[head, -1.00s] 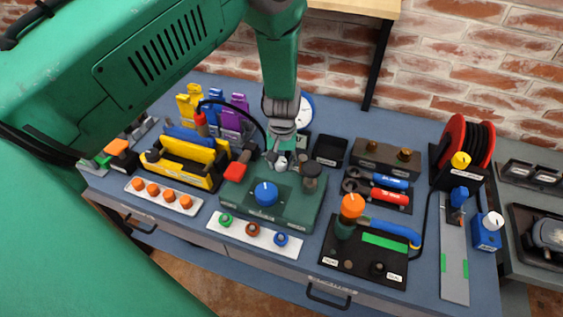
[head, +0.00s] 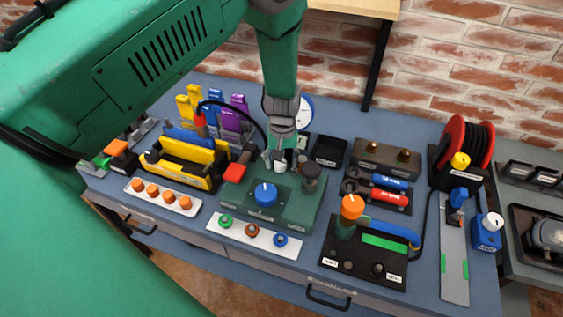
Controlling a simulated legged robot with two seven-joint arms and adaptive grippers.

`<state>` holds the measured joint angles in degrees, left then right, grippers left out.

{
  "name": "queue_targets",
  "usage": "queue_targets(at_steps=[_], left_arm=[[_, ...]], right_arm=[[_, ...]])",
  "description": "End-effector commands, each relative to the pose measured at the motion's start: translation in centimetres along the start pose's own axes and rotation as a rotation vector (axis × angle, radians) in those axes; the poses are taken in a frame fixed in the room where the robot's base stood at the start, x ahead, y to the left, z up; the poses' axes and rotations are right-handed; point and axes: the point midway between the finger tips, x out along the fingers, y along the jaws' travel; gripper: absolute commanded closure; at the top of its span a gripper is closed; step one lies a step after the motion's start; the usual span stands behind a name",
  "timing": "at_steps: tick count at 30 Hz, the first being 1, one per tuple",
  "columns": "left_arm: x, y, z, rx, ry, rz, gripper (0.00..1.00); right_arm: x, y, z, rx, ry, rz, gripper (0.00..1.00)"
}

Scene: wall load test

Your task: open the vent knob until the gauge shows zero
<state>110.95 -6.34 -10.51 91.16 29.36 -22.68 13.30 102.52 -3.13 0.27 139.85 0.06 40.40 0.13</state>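A green test unit (head: 290,208) stands on the blue bench. It carries a large blue knob (head: 266,194), a red lever end (head: 234,172) and a black knob (head: 311,170). A small whitish knob (head: 280,166) is at its back, and I cannot read a label that marks it as the vent. My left gripper (head: 280,158) points down at the whitish knob, its fingers close around it; their grip is unclear. The white gauge (head: 305,111) behind is partly covered by my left arm, and its needle is unreadable. My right gripper is out of view.
A yellow toolbox (head: 185,163) stands left of the unit. A black plate with an orange-topped valve (head: 352,207) and a red hose reel (head: 465,142) stand to the right. A black cable loops beside my gripper.

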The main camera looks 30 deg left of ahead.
Motion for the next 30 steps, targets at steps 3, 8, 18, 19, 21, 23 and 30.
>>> queue_targets(at_steps=[3, 8, 18, 19, 21, 23, 30], left_arm=[[0.2, -0.1, 0.2, 0.0, -0.006, -0.003, 0.49], [0.0, -0.1, 0.3, 0.001, -0.008, -0.004, 0.49], [-5.8, 0.0, 0.1, 0.001, -0.004, -0.001, 0.49], [-6.5, 0.0, 0.1, 0.001, -0.004, -0.001, 0.49], [-7.9, 0.0, 0.1, 0.001, -0.004, -0.001, 0.49], [-9.0, 0.1, 0.1, 0.002, -0.005, -0.002, 0.49], [-11.4, 0.1, 0.0, 0.001, -0.006, -0.003, 0.49]], right_arm=[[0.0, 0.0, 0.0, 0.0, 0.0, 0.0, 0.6], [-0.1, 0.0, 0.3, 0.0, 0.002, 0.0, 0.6], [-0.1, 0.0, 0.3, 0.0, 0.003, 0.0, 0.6], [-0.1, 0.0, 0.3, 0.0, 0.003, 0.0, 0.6], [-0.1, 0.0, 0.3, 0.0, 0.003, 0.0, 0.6], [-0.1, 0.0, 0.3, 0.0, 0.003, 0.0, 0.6], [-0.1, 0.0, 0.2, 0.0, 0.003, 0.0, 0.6]])
